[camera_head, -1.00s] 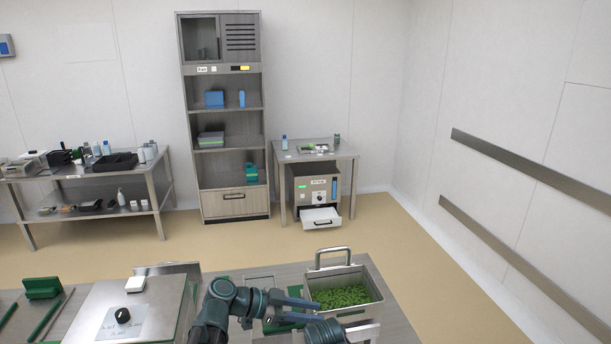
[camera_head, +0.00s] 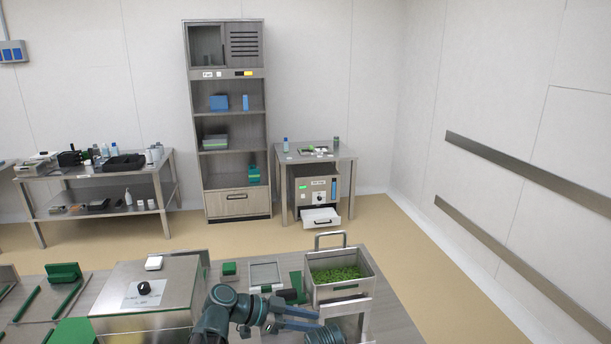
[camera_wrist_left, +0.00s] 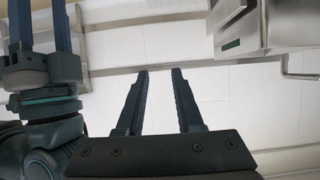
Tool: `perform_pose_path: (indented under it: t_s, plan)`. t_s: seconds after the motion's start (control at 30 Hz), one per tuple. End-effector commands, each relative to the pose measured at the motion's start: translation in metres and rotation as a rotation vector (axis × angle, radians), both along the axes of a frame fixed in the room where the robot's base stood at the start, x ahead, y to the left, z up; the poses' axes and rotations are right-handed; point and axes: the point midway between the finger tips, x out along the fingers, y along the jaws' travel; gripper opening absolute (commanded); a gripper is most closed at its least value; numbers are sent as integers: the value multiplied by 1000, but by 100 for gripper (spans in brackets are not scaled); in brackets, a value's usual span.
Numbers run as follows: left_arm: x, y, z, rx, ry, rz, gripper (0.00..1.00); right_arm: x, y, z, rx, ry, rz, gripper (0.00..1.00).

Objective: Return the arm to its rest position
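My left gripper (camera_head: 318,320) is in the head view, low over the front counter (camera_head: 395,322), just in front of the steel bin (camera_head: 362,284). Its two dark fingers are apart, with nothing seen between them. The left wrist view shows the same open, empty fingers (camera_wrist_left: 159,72). A second gripper, my right one (camera_wrist_left: 38,12), shows at the left edge of the left wrist view. Its two fingers are apart, with their tips cut off by the frame. In the head view a rounded part of that arm seems to show at the bottom; its gripper is not clear there.
The bin holds green pieces (camera_head: 336,274) and has an upright handle. A steel box with a black knob (camera_head: 144,288) stands left of my left arm. Green blocks (camera_head: 64,272) and rails lie farther left. A shelf unit (camera_head: 229,160) and side table (camera_head: 345,152) stand beyond open floor.

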Motion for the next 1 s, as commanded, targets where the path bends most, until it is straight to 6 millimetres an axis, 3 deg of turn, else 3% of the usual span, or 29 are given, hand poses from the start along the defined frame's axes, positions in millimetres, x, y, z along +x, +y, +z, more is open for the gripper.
perform_pose_path:
  t_s: [0.37, 0.57, 0.8, 1.0]
  plan:
    - [-15, 17, -35, 144, 223, 109, 36, 0, 0, 0, 0, 0, 0, 50]
    - [-30, 40, -66, 287, 422, 258, 36, 0, 0, 0, 0, 0, 0, 50]
    - [-56, 97, -108, 526, 707, 630, 36, 0, 0, 0, 0, 0, 0, 50]
    - [-74, 147, -124, 664, 845, 991, 36, 0, 0, 0, 0, 0, 0, 50]
